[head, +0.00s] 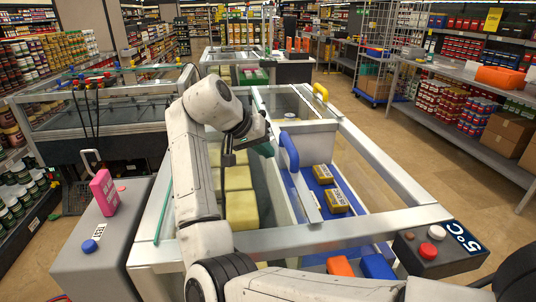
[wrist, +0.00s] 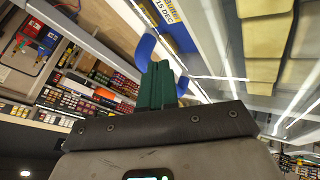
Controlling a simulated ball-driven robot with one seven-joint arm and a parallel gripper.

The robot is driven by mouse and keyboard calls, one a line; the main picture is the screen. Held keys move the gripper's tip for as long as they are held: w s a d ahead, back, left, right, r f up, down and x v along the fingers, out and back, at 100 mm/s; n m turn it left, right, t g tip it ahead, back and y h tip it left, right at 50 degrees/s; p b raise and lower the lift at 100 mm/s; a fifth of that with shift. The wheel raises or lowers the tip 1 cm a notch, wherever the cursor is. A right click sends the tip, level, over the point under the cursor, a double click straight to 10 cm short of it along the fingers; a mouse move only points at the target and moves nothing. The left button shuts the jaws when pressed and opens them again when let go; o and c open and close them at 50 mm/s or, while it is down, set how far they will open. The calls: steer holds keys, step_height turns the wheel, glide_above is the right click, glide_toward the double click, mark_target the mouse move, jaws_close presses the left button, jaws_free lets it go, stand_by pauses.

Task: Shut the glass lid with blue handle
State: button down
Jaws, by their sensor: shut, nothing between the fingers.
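The blue handle (head: 289,151) stands on the light edge bar of a glass lid on the chest freezer. The lid's glass lies over yellow blocks (head: 240,210), and to the right of its bar the freezer shows a blue tray with butter packs. My gripper (head: 267,149) is shut and empty, just left of the handle. In the wrist view its dark green fingers (wrist: 157,84) stand in front of the blue handle (wrist: 146,47) and hide its middle. I cannot tell whether they touch it.
A yellow handle (head: 320,91) stands at the freezer's far right. Gold butter packs (head: 325,174) lie in the blue tray. A control box with a red button (head: 428,251) is at the near right corner.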

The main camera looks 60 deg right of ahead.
mark_target(289, 170)
steer(key=x, duration=0.8)
steer(key=shift+f+p, duration=0.15)
steer(key=shift+p, duration=0.25)
steer(key=shift+s+d, duration=0.1)
